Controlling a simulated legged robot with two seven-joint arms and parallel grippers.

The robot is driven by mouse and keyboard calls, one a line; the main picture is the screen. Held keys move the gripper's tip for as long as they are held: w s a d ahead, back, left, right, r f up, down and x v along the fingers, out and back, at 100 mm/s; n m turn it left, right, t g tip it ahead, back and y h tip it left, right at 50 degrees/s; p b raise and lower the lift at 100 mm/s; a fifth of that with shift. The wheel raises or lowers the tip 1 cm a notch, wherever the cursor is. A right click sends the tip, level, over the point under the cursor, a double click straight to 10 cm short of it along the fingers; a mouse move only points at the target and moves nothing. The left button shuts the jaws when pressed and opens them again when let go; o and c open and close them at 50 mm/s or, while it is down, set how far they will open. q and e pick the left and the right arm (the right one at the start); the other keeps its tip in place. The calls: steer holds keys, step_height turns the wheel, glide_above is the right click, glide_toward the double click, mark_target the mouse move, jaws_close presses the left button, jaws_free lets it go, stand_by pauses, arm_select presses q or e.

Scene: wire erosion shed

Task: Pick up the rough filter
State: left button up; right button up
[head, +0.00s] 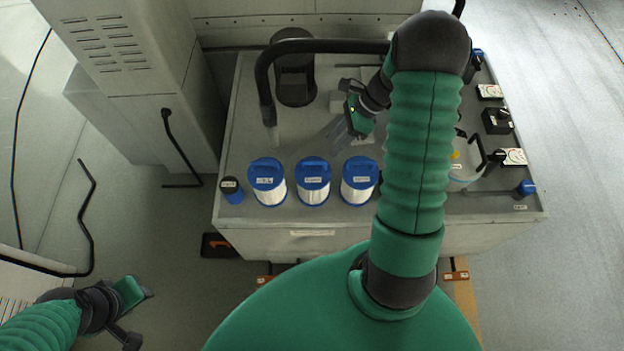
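Three white pleated cylinder filters with blue caps and small labels stand upright in a row on the grey bench top: a left one (267,181), a middle one (313,181) and a right one (359,181). Their labels are too small to read surely, so I cannot tell which is the rough filter. My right gripper (338,134) is over the bench, behind the middle and right filters and apart from them. Its grey fingers look spread, with nothing between them. My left gripper (147,293) is low at the lower left, away from the bench; its fingers are barely visible.
The bench (300,233) also carries a dark cylinder (295,82), a black hose (330,46), a small dark blue-based container (231,190) left of the filters, and dials and knobs (497,120) at right. A grey cabinet (130,60) stands left.

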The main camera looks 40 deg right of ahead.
mark_target(313, 161)
steer(key=a+f, duration=0.1)
steer(key=w+a+f, duration=0.1)
steer(key=a, duration=0.1)
steer(key=a+f, duration=0.1)
steer(key=a, duration=0.1)
steer(key=shift+w+a+f, duration=0.15)
steer(key=shift+w+f, duration=0.05)
steer(key=shift+f, duration=0.05)
steer(key=x, duration=0.3)
steer(key=shift+f, duration=0.35)
steer(key=shift+d+f, duration=0.2)
steer(key=shift+d, duration=0.25)
steer(key=shift+a+r, duration=0.15)
steer(key=shift+a, duration=0.15)
steer(key=c, duration=0.4)
steer(key=shift+a, duration=0.15)
jaws_close()
arm_select(q)
steer(key=shift+w+a+f, duration=0.1)
steer(key=shift+a+f, duration=0.1)
steer(key=shift+a, duration=0.25)
steer(key=shift+w+a+f, duration=0.1)
steer(key=shift+a+f, duration=0.05)
steer(key=shift+a, duration=0.25)
steer(key=shift+d, duration=0.15)
